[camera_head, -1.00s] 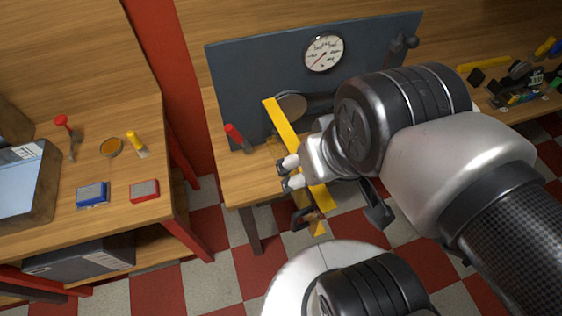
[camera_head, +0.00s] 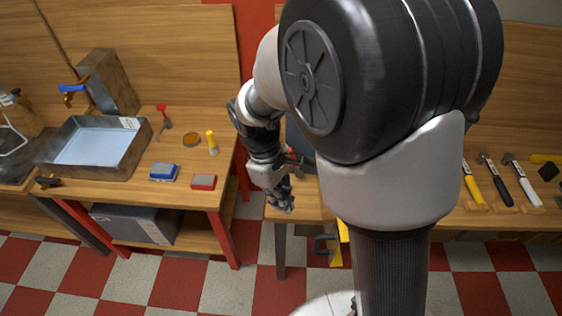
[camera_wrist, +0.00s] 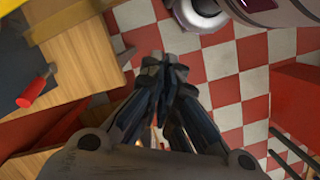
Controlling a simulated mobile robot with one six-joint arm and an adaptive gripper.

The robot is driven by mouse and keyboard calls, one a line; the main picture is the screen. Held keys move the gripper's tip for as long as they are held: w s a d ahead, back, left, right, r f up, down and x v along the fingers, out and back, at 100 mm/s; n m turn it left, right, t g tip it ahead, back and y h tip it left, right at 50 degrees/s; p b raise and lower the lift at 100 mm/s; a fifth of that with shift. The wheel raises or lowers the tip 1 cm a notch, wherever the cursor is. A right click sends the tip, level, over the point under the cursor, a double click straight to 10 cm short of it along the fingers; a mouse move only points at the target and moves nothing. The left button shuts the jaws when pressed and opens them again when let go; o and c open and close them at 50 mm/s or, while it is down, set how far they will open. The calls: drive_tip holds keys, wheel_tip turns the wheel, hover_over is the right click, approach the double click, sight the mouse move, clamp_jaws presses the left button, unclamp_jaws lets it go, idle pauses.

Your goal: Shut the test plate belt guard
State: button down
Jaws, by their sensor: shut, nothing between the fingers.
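The yellow belt guard (camera_head: 343,231) shows in the head view only as a small strip low beside my arm; the rest is hidden behind the arm. The dark test plate (camera_head: 298,140) is mostly covered by my arm. Whether the guard stands open or shut cannot be told now. My gripper (camera_head: 286,203) is shut and empty, pointing down by the bench's front left corner. In the wrist view its fingertips (camera_wrist: 166,68) meet over the floor, apart from the guard.
A left bench holds a metal basin (camera_head: 95,145), a blue box (camera_head: 164,172) and a red box (camera_head: 203,182). Hammers (camera_head: 497,180) lie on the right. Checkered floor is free between the benches.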

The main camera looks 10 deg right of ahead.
drive_tip(key=s+d+f+b, duration=0.3)
drive_tip(key=s+d+f, duration=0.1)
drive_tip(key=f, duration=0.6)
drive_tip(key=shift+s+d+b, duration=0.15)
drive_tip(key=shift+s+b, duration=0.1)
drive_tip(key=shift+b, duration=0.05)
